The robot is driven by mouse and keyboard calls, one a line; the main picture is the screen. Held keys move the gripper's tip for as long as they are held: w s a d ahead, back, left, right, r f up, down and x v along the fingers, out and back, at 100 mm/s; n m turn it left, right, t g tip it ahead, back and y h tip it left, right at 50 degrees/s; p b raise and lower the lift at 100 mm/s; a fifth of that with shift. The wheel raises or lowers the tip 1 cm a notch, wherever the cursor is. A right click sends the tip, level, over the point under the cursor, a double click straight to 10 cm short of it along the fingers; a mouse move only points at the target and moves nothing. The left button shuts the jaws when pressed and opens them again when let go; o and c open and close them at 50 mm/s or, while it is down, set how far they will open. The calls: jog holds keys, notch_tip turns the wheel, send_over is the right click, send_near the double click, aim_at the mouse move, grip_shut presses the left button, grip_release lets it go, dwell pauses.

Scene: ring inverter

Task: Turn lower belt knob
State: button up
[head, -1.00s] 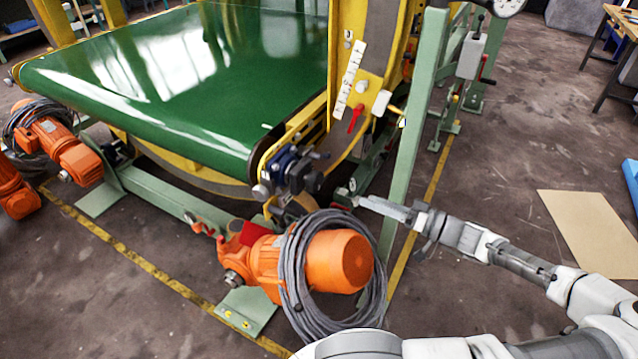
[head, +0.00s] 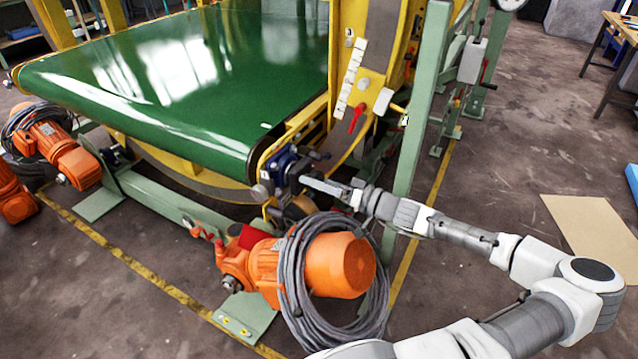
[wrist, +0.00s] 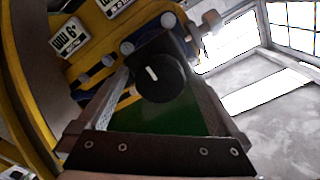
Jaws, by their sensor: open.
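A round black knob (wrist: 160,80) with a white mark sits in the middle of the wrist view, on the clamp block at the belt's corner. My gripper (wrist: 157,68) is open. Its two fingers lie to the left and right of the knob in that view, with gaps visible nearer the palm; whether the tips touch it I cannot tell. In the head view my gripper (head: 304,180) reaches in from the right to the blue clamp block (head: 284,164). There the knob is mostly hidden behind my gripper.
The green conveyor belt (head: 180,85) runs along the left of the clamp. An orange motor (head: 338,265) with a coiled grey cable stands just below my arm. A green upright post (head: 425,90) stands close behind my wrist. A red lever (head: 356,118) is above. Floor at right is open.

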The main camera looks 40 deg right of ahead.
jog(key=shift+c, duration=0.2)
jog(key=c, duration=1.3)
jog(key=shift+r+p, duration=0.1)
jog(key=shift+p, duration=0.2)
